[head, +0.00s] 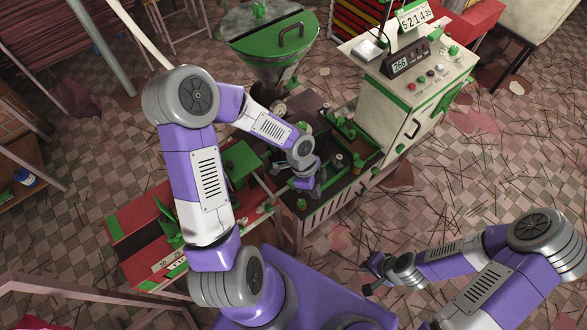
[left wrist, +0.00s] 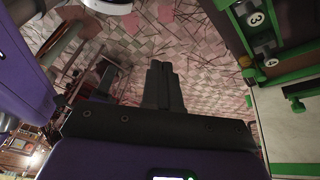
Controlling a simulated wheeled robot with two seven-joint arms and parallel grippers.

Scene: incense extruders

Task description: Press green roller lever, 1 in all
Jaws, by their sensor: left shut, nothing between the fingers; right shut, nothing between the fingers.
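My left arm reaches over the extruder bench (head: 345,185), and my left gripper (head: 314,184) is shut and empty above its front part. Several small green parts sit there, including one (head: 301,203) just below the gripper and one (head: 357,160) to its right. I cannot tell which is the roller lever; my arm hides part of the bench. In the left wrist view, the shut fingers (left wrist: 164,84) have only floor behind them. A green knob (left wrist: 297,104) shows at the right there. My right gripper (head: 374,274) is shut and empty, over the floor at lower right.
A green-lidded hopper (head: 262,48) stands behind the bench. A control cabinet (head: 408,124) with displays and buttons is at the bench's right. The floor at right is open, strewn with sticks.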

